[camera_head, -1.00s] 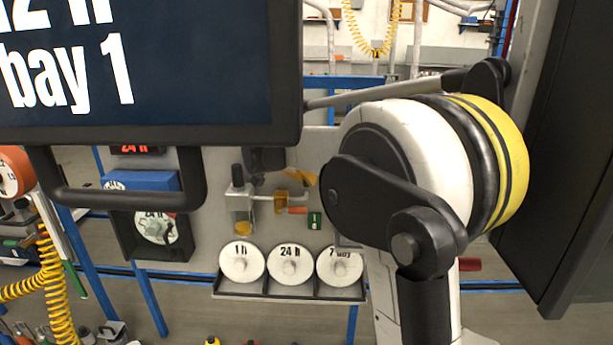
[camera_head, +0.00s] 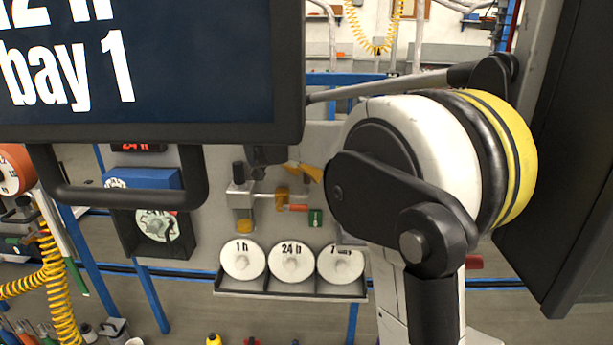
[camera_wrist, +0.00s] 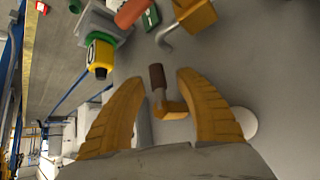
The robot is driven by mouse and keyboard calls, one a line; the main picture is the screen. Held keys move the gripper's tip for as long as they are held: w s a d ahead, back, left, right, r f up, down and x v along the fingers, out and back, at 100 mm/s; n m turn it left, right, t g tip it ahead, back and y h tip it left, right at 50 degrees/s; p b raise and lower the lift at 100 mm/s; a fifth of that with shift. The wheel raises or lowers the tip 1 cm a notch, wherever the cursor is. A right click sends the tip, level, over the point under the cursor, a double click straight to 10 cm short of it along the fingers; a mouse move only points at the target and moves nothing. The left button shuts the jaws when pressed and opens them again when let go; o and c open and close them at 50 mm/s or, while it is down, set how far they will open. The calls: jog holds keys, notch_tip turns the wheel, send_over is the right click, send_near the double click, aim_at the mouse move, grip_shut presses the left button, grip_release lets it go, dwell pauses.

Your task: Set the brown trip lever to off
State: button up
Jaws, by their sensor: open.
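The brown trip lever (camera_wrist: 157,76) shows in the wrist view as a short dark-brown grip on a metal stem, with an orange-brown piece (camera_wrist: 173,109) at its base. My gripper (camera_wrist: 160,80) is open, with one orange finger on each side of the lever. A gap shows between the grip and each finger. In the head view part of my gripper (camera_head: 312,172) shows left of my arm; I cannot make out the brown lever there.
An orange-red handle (camera_head: 298,208) and a green tag (camera_head: 315,218) are on the grey panel near my gripper. A yellow-and-black part (camera_wrist: 101,54) stands left of the fingers. Three white discs (camera_head: 291,261) sit on a rack below. A large screen (camera_head: 190,95) hangs at the upper left.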

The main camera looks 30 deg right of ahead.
notch_tip(320, 180, up, 9)
jog(key=shift+r, duration=0.2)
jog(key=shift+s+f, duration=0.1)
dwell(0.5)
